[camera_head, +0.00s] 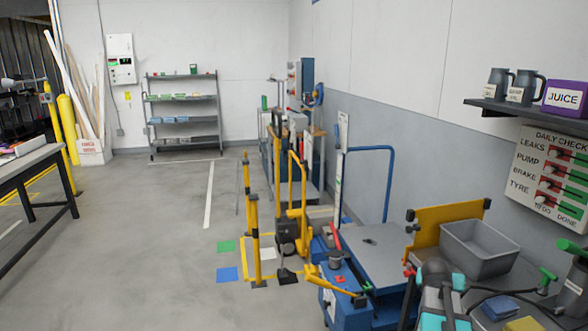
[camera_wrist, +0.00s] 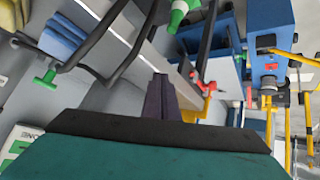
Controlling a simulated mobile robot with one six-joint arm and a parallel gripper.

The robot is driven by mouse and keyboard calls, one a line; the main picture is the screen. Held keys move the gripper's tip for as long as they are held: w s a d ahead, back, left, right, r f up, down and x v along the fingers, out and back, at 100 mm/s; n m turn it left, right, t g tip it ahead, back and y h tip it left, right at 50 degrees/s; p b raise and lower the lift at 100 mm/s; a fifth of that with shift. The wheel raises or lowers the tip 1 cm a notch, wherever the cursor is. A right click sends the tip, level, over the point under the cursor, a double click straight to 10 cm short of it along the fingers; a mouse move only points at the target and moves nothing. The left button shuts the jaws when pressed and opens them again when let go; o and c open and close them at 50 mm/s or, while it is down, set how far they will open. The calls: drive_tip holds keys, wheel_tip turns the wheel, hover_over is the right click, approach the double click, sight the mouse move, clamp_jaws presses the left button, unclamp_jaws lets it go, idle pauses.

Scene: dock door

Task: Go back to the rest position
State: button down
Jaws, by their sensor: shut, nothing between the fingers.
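My gripper (camera_wrist: 161,82) shows in the wrist view as dark fingers pressed together, shut with nothing between them. The teal and black wrist housing fills the bottom of that view. In the head view my teal and grey arm is at the bottom right, in front of the grey bin (camera_head: 481,250); the fingers cannot be made out there.
A wall shelf (camera_head: 520,106) holds two jugs and a purple juice box above a daily check board (camera_head: 552,172). A blue cart (camera_head: 372,262) and yellow posts (camera_head: 254,240) stand left of the arm. A bench (camera_head: 30,165) is far left.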

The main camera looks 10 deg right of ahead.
drive_tip(key=s+a+f+n+g+y, duration=0.2)
drive_tip(key=s+a+f, duration=0.2)
drive_tip(key=a+f, duration=1)
drive_tip(key=s+a+f+n+g+y, duration=0.2)
drive_tip(key=s+a+f, duration=0.1)
drive_tip(key=a+f, duration=1.05)
drive_tip(key=s+a+f+n+g+y, duration=0.1)
drive_tip(key=s+a+f, duration=0.3)
drive_tip(key=s+f, duration=0.2)
drive_tip(key=s+a+f+n+g+y, duration=0.1)
drive_tip(key=s+a+f+g, duration=0.1)
drive_tip(key=s+a+f, duration=0.4)
drive_tip(key=s+a+f+g, duration=0.1)
drive_tip(key=s+a+g, duration=0.1)
drive_tip(key=s, duration=0.6)
drive_tip(key=s+a+f+n+g+y, duration=0.1)
drive_tip(key=s+a+f+g, duration=0.1)
drive_tip(key=s, duration=0.6)
drive_tip(key=shift+s+a, duration=0.3)
drive_tip(key=shift+a, duration=0.05)
